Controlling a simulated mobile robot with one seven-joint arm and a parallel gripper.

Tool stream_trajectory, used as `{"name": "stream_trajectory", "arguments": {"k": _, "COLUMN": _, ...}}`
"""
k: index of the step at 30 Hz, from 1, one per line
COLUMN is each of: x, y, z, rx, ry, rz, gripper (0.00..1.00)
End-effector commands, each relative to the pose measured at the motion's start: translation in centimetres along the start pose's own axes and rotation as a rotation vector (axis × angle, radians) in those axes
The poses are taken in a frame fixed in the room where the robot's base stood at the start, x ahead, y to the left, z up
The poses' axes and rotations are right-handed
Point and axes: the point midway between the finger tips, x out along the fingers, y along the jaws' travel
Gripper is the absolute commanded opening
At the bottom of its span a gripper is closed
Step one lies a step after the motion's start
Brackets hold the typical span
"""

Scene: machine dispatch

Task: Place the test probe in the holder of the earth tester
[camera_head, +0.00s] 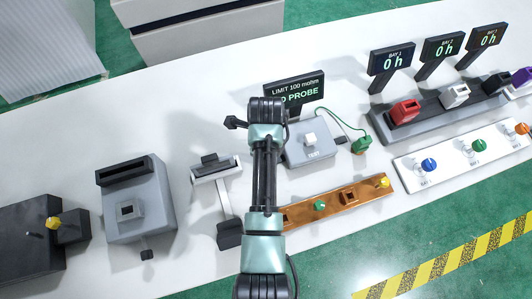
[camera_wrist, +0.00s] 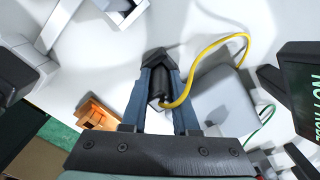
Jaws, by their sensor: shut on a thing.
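My gripper (camera_wrist: 159,72) is shut on a black test probe (camera_wrist: 158,88) in the wrist view. A yellow cable loops from the probe toward the grey body of the earth tester (camera_wrist: 222,100), to its right. The probe is held apart from the tester; its tip is hidden. In the head view the earth tester (camera_head: 311,149) is a grey box with a white TEST button, and its display (camera_head: 294,93) reads "LIMIT 100 mohm" and apparently "NO PROBE". My arm hides the gripper, the probe and the tester's left side there. I cannot make out the probe holder.
A green clip (camera_head: 361,145) on a green cable lies right of the tester. A copper bar (camera_head: 334,206) with coloured knobs lies in front. A grey device (camera_head: 137,208) and a stand (camera_head: 217,172) are to the left. A bay rack (camera_head: 435,115) stands at right.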

Motion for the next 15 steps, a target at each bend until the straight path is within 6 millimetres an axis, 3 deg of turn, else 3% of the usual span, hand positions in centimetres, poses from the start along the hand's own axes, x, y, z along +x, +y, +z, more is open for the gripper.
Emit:
{"name": "stream_trajectory", "arguments": {"k": 2, "x": 0.33, "y": 0.02, "z": -0.01, "rx": 0.000, "ry": 0.000, "rz": 0.001, "gripper": 0.00}}
{"name": "stream_trajectory", "arguments": {"k": 3, "x": 0.27, "y": 0.01, "z": -0.01, "rx": 0.000, "ry": 0.000, "rz": 0.001, "gripper": 0.33}}
{"name": "stream_trajectory", "arguments": {"k": 7, "x": 0.24, "y": 0.01, "z": -0.01, "rx": 0.000, "ry": 0.000, "rz": 0.001, "gripper": 0.57}}
{"name": "stream_trajectory", "arguments": {"k": 15, "x": 0.19, "y": 0.00, "z": -0.01, "rx": 0.000, "ry": 0.000, "rz": 0.000, "gripper": 0.58}}
